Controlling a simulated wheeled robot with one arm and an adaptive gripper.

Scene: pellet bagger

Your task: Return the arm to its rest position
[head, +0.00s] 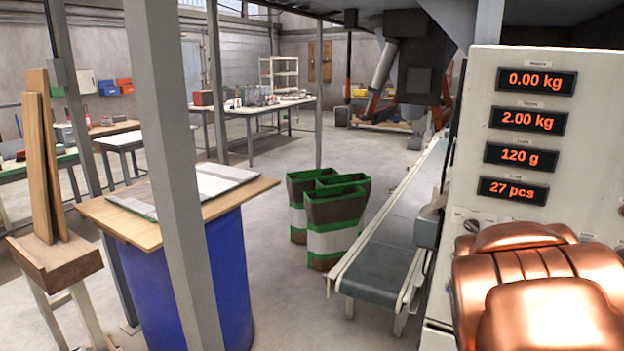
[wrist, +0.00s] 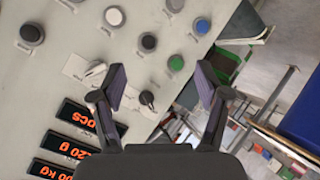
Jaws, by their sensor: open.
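My gripper (wrist: 160,82) is open and empty in the wrist view, its two fingers spread apart. It faces the control panel (wrist: 60,85), which fills the left and top of that view with round buttons and knobs. No object is between the fingers. How far the fingertips are from the panel I cannot tell. In the head view my copper-coloured arm covers the bottom right, in front of the same panel (head: 595,90). My gripper itself does not show there.
Panel displays (head: 536,82) read 0.00 kg, 2.00 kg, 120 g and 27 pcs. A conveyor (head: 385,260) runs left of the panel, with filled bags (head: 335,215) beside it. A grey post (head: 165,150) and a blue drum (head: 228,275) with a wooden top stand left. Open floor lies between.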

